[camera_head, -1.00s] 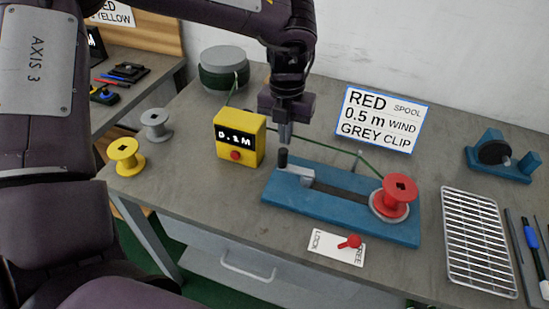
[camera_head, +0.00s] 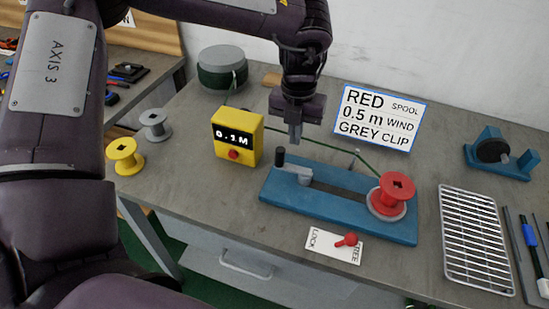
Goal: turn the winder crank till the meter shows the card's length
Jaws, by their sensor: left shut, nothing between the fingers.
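The blue winder base (camera_head: 335,205) lies on the bench with a red spool (camera_head: 391,192) on its right end. Its crank is a light grey arm (camera_head: 298,174) with an upright black knob (camera_head: 280,157) at the left end. The yellow meter (camera_head: 237,138) reads 0.1 M. The card (camera_head: 378,118) reads RED SPOOL, 0.5 m WIND, GREY CLIP. A green cable runs from behind the meter to the red spool. My left gripper (camera_head: 295,138) is shut and empty, pointing down just behind and above the knob, apart from it. My right gripper is not in view.
A red lever (camera_head: 347,240) sits on a LOCK/FREE plate near the front edge, towards FREE. A wire rack (camera_head: 474,245) and a blue fixture (camera_head: 500,157) are at the right. Yellow (camera_head: 124,156) and grey (camera_head: 155,125) spools stand left; a green drum (camera_head: 222,70) is behind.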

